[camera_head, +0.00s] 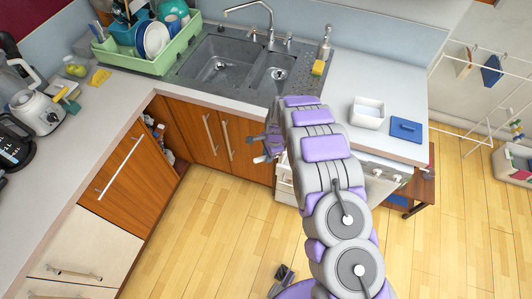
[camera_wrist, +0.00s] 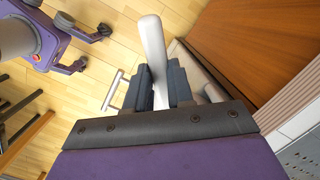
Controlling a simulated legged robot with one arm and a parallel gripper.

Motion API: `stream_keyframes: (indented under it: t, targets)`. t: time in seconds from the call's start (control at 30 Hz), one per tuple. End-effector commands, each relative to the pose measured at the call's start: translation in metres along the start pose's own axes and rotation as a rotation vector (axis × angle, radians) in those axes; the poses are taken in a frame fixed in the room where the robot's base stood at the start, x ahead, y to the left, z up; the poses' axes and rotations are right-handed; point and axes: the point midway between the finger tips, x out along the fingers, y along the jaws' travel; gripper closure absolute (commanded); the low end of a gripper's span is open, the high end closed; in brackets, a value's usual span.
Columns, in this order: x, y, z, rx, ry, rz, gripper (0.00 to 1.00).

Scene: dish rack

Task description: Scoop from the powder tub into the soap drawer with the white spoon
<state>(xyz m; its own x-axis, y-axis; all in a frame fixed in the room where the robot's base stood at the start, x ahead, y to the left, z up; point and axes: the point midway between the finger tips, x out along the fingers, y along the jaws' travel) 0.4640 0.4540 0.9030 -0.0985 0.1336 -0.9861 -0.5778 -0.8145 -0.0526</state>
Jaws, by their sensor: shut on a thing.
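My gripper (camera_head: 268,143) is in front of the sink cabinet, below counter height. In the wrist view, its dark fingers (camera_wrist: 157,84) are shut on the white spoon (camera_wrist: 152,45), whose pale, smooth length sticks out past them. I cannot see whether the spoon carries powder. In the head view only a small white bit shows by the gripper. The white tub (camera_head: 367,113) stands open on the right counter, apart from the gripper; it looks pale inside. A white appliance front (camera_head: 284,190) shows beside my arm; my arm hides much of it, and I cannot make out the soap drawer clearly.
A blue lid (camera_head: 406,129) lies on the counter beside the tub. A grey sink (camera_head: 222,60), a green dish rack (camera_head: 150,62), and a soap bottle (camera_head: 324,45) with a yellow sponge (camera_head: 318,68) are behind. The wooden floor (camera_head: 215,230) at left is clear.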

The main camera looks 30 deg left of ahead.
Motion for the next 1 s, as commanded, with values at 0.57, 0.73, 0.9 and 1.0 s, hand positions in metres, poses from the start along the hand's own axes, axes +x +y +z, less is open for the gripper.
stream_keyframes:
  t: [0.57, 0.73, 0.9, 1.0]
  targets:
    - [0.0072, 0.004, -0.0016, -0.001, 0.006, -0.184, 1.0]
    - [0.0036, 0.0062, -0.0024, -0.002, 0.004, -0.193, 1.0]
    - [0.0024, 0.0077, -0.003, -0.001, 0.002, -0.194, 1.0]
    - [0.0041, 0.0073, -0.0029, 0.0, 0.002, -0.202, 1.0]
